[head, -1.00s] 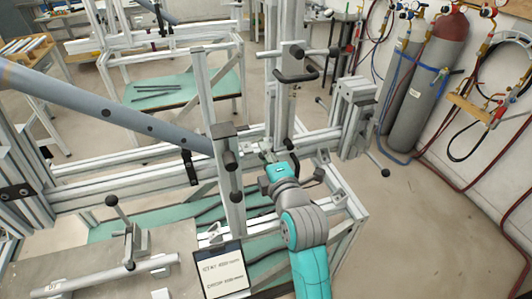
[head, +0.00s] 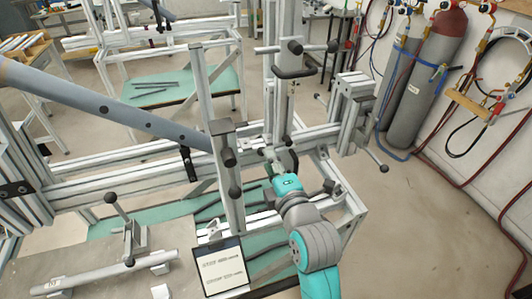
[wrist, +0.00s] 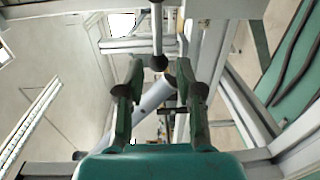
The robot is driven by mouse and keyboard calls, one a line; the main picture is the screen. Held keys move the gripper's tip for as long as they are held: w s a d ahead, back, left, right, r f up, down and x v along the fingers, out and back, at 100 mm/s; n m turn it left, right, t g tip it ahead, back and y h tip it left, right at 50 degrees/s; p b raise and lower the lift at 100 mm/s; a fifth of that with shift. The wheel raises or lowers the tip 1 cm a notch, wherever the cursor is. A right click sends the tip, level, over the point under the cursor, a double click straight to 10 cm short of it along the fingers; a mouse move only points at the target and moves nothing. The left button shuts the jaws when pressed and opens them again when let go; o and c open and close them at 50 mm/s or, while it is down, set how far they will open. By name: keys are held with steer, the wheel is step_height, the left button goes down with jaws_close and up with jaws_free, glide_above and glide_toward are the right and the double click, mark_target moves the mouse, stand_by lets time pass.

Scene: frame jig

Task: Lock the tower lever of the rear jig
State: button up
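The upright tower (head: 284,95) of the jig frame stands right of centre in the head view. A rod with black ball ends (head: 296,48) crosses it high up, above a black handle (head: 295,73). My gripper (head: 283,152) is low in front of the tower, its fingers small and partly hidden there. In the wrist view my gripper (wrist: 160,98) is open, with its two fingers apart. A lever rod with a dark ball knob (wrist: 158,62) appears between and beyond the fingertips. I cannot tell whether they touch it. Nothing is visibly held.
A grey diagonal tube (head: 120,110) crosses the left of the frame. A nearer post (head: 222,165) with black knobs stands left of my gripper. A clipboard (head: 221,268) is in front. Gas cylinders (head: 425,90) stand at the right, with open floor before them.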

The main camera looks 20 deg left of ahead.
steer(key=v, duration=0.7)
steer(key=shift+s+d+f, duration=0.1)
steer(key=shift+f, duration=0.05)
steer(key=s+d+f+m+t+h, duration=0.1)
steer(key=s+d+f+m+h, duration=0.4)
steer(key=s+d+f+m, duration=0.95)
steer(key=s+d+m+h, duration=0.1)
steer(key=s+d+m, duration=0.2)
steer(key=s, duration=0.4)
steer(key=s+d+f+m+h, duration=0.1)
steer(key=s+d+m, duration=0.3)
steer(key=s, duration=0.4)
steer(key=s+d+f+m+h, duration=0.1)
steer(key=s+d+m+h, duration=0.1)
steer(key=s, duration=0.5)
steer(key=shift+s+d+f+m+h, duration=0.25)
steer(key=shift+d+m, duration=0.5)
steer(key=shift+d, duration=0.4)
